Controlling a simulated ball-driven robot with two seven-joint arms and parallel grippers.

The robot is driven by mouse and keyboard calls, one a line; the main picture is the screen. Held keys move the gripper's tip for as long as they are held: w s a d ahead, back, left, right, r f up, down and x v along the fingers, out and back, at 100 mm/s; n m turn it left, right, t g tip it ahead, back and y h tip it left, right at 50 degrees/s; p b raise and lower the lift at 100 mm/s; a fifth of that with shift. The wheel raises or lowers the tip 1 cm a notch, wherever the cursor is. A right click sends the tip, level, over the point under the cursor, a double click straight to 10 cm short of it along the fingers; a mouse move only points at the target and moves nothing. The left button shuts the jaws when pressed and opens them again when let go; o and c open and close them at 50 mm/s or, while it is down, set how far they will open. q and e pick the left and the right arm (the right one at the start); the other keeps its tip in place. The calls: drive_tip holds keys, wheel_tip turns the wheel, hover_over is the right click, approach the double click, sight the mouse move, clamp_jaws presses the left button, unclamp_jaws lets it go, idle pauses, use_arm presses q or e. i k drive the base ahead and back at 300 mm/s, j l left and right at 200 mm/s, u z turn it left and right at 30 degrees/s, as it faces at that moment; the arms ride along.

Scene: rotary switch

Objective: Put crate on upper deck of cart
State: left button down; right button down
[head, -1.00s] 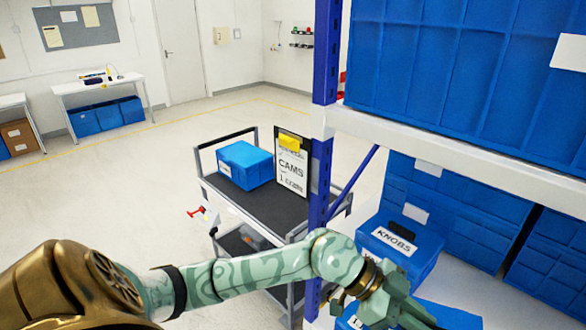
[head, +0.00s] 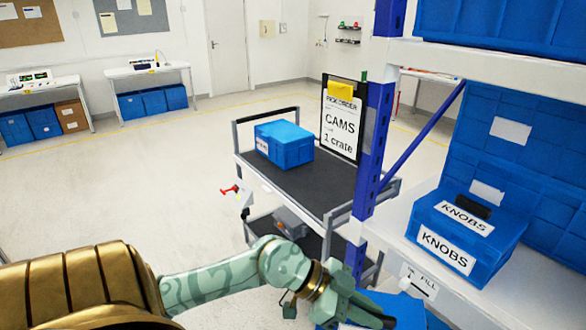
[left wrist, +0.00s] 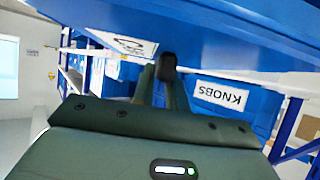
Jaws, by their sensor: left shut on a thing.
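My left gripper (head: 372,312) is shut on a blue crate (head: 408,308) at the bottom edge of the head view. Most of this crate is cut off or hidden by the gripper. In the left wrist view its blue wall (left wrist: 215,30) fills the top, and the fingers (left wrist: 165,85) meet at a black grip. The cart (head: 330,185) stands beyond the arm. Its dark upper deck carries a smaller blue crate (head: 284,145) at the far left and bare room in front. My right gripper is not in view.
A blue rack post (head: 372,160) stands between cart and shelf. A KNOBS crate (head: 470,240) sits on the white shelf, right of the held crate. A sign (head: 342,125) reading CAMS, 1 crate, stands at the cart's back right. Open floor lies left of the cart.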

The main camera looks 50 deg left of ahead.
sight(328, 189)
drive_tip(key=i+j+u, duration=0.1)
drive_tip(key=j+u, duration=0.35)
drive_tip(key=i+j+u, duration=0.15)
drive_tip(key=j+u, duration=0.15)
drive_tip(key=u, duration=0.15)
drive_tip(key=i+j+u, duration=0.15)
drive_tip(key=j+u, duration=0.15)
drive_tip(key=u, duration=0.15)
drive_tip(key=i+j+u, duration=0.25)
drive_tip(key=u, duration=0.2)
drive_tip(key=i+j+z, duration=0.1)
drive_tip(key=z, duration=0.25)
drive_tip(key=i+j+z, duration=0.3)
drive_tip(key=i+z, duration=0.2)
drive_tip(key=z, duration=0.25)
drive_tip(key=i+j+z, duration=0.15)
drive_tip(key=z, duration=0.25)
drive_tip(key=i+j+z, duration=0.15)
drive_tip(key=z, duration=0.3)
drive_tip(key=i+j+z, duration=0.1)
drive_tip(key=j+z, duration=0.15)
drive_tip(key=z, duration=0.15)
